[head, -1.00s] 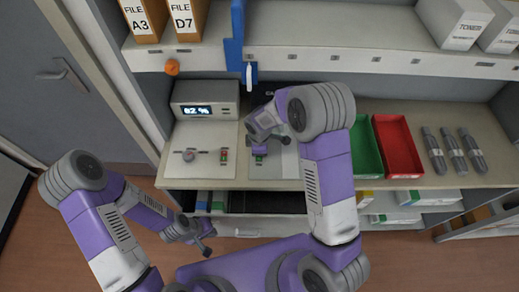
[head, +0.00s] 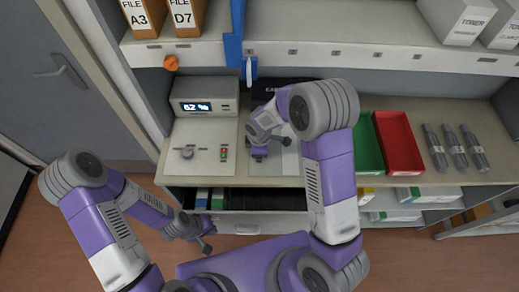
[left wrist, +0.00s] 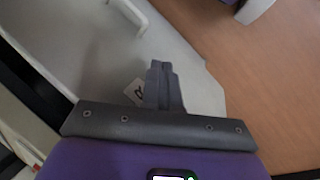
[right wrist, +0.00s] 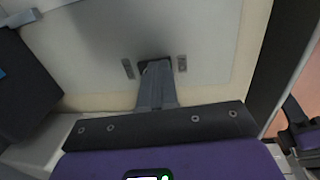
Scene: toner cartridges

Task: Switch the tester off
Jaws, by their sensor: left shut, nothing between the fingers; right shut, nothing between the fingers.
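A grey unit with a lit display (head: 197,106), apparently the tester, stands at the left of the bench. The pale panel (head: 205,165) in front of it carries a round knob (head: 187,152) and a small red and green switch (head: 224,153). My right gripper (head: 258,153) is over a second pale panel (head: 285,165) to the right. Its shut fingers (right wrist: 156,70) reach a dark patch between two small grey brackets in the right wrist view; contact is unclear. My left gripper (head: 209,246) is shut and empty in front of the bench, below its top.
A green tray (head: 366,150) and a red tray (head: 398,145) lie right of my right arm, then several dark cartridges (head: 457,150). A blue bracket (head: 234,45) hangs from the shelf above, with an orange knob (head: 171,63) to its left.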

